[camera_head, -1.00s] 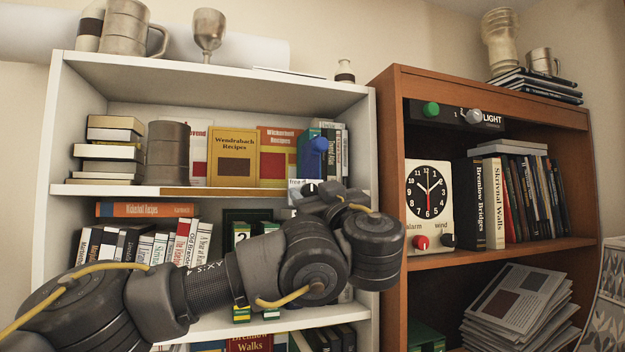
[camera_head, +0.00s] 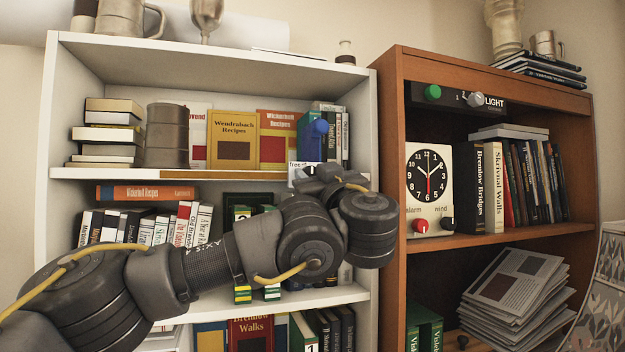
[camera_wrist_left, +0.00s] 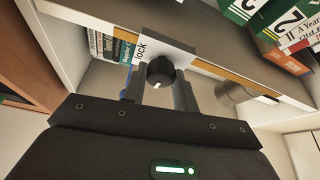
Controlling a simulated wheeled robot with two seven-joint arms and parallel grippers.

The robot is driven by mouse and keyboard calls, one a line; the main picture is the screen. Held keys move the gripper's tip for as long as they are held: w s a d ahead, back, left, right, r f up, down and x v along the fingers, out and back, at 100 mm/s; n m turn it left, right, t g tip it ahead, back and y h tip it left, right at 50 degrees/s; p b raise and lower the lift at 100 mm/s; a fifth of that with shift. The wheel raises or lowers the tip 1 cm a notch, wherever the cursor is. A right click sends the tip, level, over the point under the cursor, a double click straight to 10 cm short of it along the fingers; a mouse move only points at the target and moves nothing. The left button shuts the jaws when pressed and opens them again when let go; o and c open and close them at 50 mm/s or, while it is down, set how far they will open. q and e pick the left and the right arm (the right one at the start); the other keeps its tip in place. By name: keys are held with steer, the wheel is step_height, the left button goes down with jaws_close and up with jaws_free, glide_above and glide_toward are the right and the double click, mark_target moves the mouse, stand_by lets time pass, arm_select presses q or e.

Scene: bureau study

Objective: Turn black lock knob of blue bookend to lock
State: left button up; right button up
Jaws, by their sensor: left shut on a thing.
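The blue bookend (camera_head: 309,138) stands at the right end of the upper shelf of the white bookcase, against several books. A white label plate (camera_head: 293,170) sits at the shelf edge below it, with "free" partly readable in the head view. In the left wrist view the plate (camera_wrist_left: 172,50) reads "lock". The black lock knob (camera_wrist_left: 160,71) stands out from this plate and has a short white mark. My left gripper (camera_head: 322,180) is at the plate; in the left wrist view its fingers (camera_wrist_left: 160,88) are on both sides of the knob, shut on it. My right gripper is not in view.
The shelf edge (camera_head: 230,183) runs beside my left gripper. Green numbered books (camera_head: 241,214) stand on the shelf below, behind my arm. A brown bookcase (camera_head: 388,130) with a clock (camera_head: 428,172) stands close on the right.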

arm_select(q)
steer(key=m+h+b, duration=0.2)
steer(key=m+b, duration=0.1)
steer(key=m, duration=0.2)
steer(key=m+h+b, duration=0.3)
steer(key=m+b, duration=0.1)
steer(key=m, duration=0.2)
steer(key=m+h+b, duration=0.3)
steer(key=m, duration=0.3)
steer(key=shift+a+r+b, duration=0.15)
steer(key=shift+b, duration=0.2)
steer(key=m+g+h, duration=0.1)
steer(key=m, duration=0.2)
steer(key=shift+p, duration=0.3)
steer(key=shift+m+g+h, duration=0.4)
steer(key=shift+m, duration=0.9)
steer(key=shift+m+p, duration=0.3)
steer(key=shift+p, duration=0.05)
